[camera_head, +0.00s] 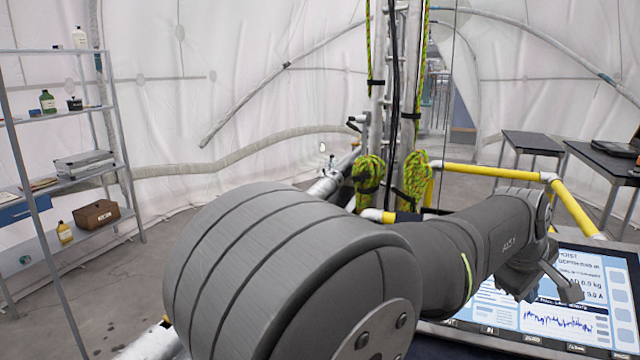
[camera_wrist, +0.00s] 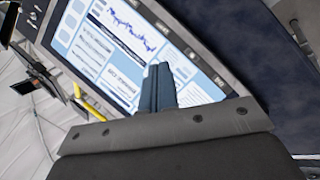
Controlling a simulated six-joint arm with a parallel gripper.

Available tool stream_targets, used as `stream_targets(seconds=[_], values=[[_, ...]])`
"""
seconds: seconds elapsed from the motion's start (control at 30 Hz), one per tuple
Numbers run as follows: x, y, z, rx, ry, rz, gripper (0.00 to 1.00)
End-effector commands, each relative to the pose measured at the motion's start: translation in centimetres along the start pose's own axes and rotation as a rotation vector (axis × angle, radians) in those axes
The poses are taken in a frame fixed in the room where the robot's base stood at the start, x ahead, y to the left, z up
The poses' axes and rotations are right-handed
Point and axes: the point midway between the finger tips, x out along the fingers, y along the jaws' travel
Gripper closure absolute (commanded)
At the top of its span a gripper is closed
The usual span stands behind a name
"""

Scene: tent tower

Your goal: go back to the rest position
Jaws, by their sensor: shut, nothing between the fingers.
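My gripper (camera_wrist: 159,72) is shut and empty in the wrist view, its two fingers side by side in front of the screen. In the head view my arm stretches from the front middle to the right. My gripper (camera_head: 568,290) shows there at the arm's far end, over the upper part of the panel screen (camera_head: 560,325). The screen, with a blue graph and text, also fills the upper middle of the wrist view (camera_wrist: 110,55). I cannot tell how far the fingertips are from the screen.
A yellow rail (camera_head: 490,171) runs behind my arm. A mast (camera_head: 400,120) with green ropes (camera_head: 368,172) stands at the middle. A shelf rack (camera_head: 60,185) with bottles and boxes is at left. Dark tables (camera_head: 532,142) stand back right. Open floor lies left of my arm.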

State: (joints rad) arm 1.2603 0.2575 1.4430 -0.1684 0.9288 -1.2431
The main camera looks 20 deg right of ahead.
Motion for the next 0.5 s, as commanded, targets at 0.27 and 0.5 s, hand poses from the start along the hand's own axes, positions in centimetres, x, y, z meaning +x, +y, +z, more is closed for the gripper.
stream_targets(seconds=[0.27,0.5], values=[[6.4,-0.4,0.1,0.003,-0.002,-0.015,1.0],[8.5,-0.2,0.1,0.004,0.001,-0.006,1.0]])
